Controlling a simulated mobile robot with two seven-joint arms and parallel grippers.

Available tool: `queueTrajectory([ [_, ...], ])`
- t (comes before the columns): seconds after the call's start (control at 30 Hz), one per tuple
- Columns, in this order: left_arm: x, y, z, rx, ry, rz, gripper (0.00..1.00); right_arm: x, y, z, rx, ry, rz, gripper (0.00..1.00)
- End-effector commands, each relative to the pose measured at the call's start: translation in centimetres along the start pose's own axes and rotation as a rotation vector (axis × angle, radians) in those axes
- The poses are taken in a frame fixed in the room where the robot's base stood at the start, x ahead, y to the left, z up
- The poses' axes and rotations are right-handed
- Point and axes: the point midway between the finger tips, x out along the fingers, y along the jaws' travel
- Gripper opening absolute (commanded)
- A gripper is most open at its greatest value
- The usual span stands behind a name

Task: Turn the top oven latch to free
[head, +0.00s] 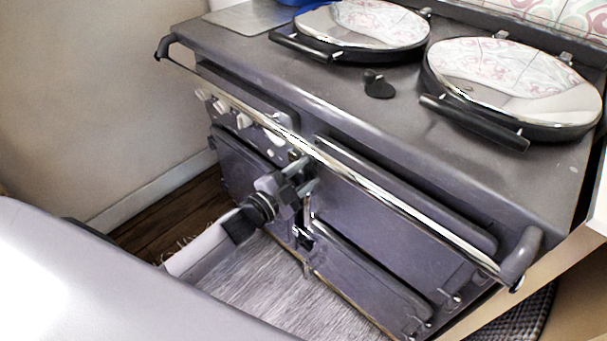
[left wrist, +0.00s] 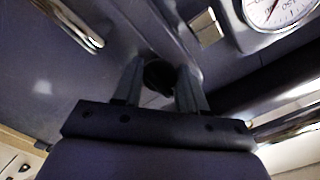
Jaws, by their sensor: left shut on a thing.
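The range cooker's dark grey front (head: 400,225) has an upper oven door and a lower one. My left gripper (head: 306,177) is at the left edge of the upper door, below the chrome rail. In the left wrist view its two fingers (left wrist: 160,82) are shut on a dark round knob (left wrist: 158,74), the top oven latch. In the head view the gripper covers this latch, and its turn angle cannot be told. A lower latch (head: 303,237) shows beneath the gripper. My right gripper is not in view.
The chrome rail (head: 370,189) runs across the front just above my gripper. White control knobs (head: 243,121) sit to the left; a dial gauge (left wrist: 275,9) is close by. Two round lids (head: 515,85) (head: 365,28) cover the top. Wooden floor (head: 155,215) lies at left.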

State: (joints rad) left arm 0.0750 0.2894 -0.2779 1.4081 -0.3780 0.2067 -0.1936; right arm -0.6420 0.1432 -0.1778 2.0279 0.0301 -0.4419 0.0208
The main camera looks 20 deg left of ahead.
Motion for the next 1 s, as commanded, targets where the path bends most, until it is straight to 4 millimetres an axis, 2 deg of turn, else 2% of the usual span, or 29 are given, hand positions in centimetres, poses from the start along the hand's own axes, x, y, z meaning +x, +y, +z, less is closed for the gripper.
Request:
queueTrajectory([
  [0.6, 0.19, -0.18, -0.54, 0.057, 0.012, -0.004, 0.0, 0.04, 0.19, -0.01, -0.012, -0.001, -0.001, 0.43],
  [0.63, 0.19, -0.17, -0.54, 0.057, 0.012, -0.004, 0.45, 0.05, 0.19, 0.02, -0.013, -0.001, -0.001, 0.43],
  [0.7, 0.18, -0.14, -0.5, 0.056, 0.011, -0.003, 0.67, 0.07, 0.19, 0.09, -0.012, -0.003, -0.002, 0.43],
  [1.0, 0.01, -0.03, -0.2, 0.051, 0.004, 0.0, 0.67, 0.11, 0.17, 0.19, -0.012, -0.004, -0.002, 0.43],
])
